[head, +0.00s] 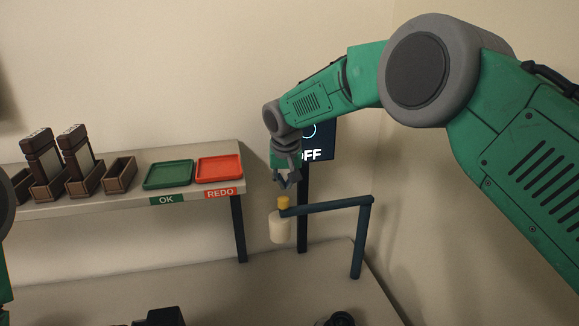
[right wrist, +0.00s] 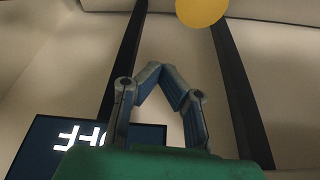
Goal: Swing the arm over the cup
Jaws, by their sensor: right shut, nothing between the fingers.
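A dark blue swing arm (head: 328,206) stands on the lower table on an upright post, with its bar reaching left. At the bar's free end is a yellow knob (head: 284,201), with a cream cylinder (head: 280,228) hanging below it. My right gripper (head: 288,185) points down just above the knob, apart from it. In the right wrist view the right gripper (right wrist: 165,76) is shut and empty, and the yellow knob (right wrist: 201,10) shows at the top edge. A dark round object (head: 340,319) is cut off at the bottom; I cannot tell whether it is the cup.
A shelf at the back left holds a green OK tray (head: 168,174), a red REDO tray (head: 219,169) and several brown holders. A dark screen reading OFF (head: 320,143) stands behind my right gripper. A black object (head: 160,317) sits at the table's near edge.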

